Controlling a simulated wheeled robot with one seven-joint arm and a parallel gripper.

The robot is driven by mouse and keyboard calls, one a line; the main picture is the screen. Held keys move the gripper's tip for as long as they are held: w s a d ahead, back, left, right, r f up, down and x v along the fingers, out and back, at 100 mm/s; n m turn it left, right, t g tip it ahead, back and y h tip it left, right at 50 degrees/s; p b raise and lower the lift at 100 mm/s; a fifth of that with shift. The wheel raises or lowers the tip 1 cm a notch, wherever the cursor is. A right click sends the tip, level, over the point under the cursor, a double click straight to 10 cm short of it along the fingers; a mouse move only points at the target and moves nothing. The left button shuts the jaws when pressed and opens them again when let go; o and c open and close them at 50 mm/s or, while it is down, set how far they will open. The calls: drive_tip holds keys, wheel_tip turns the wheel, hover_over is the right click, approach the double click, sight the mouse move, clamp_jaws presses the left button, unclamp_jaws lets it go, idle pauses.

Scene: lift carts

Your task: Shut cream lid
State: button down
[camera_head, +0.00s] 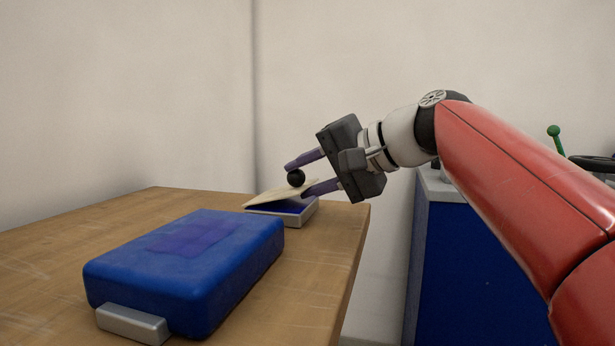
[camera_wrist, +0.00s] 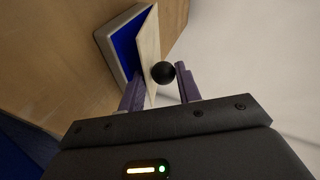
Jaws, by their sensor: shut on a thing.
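The cream lid (camera_head: 276,193) is tilted partly open over a small grey box (camera_head: 303,217) with a blue inside, near the table's far right corner. A round black knob (camera_head: 296,178) is on the lid's upper face. My gripper (camera_head: 303,175) is shut on the lid, with one purple finger on the knob side and the other under the lid. In the wrist view the lid (camera_wrist: 148,42) and knob (camera_wrist: 163,73) lie between the fingers of my gripper (camera_wrist: 160,88). The box's blue inside (camera_wrist: 126,45) shows beside the lid.
A large blue case (camera_head: 190,262) with a grey front block (camera_head: 132,324) lies on the wooden table (camera_head: 60,235), nearer than the box. The table's right edge is close to the box. A blue cabinet (camera_head: 465,275) stands to the right.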

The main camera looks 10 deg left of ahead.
drive_tip(key=shift+f, duration=0.3)
drive_tip(key=c, duration=1.1)
unclamp_jaws()
drive_tip(key=shift+c, duration=0.2)
drive_tip(key=shift+r, duration=0.1)
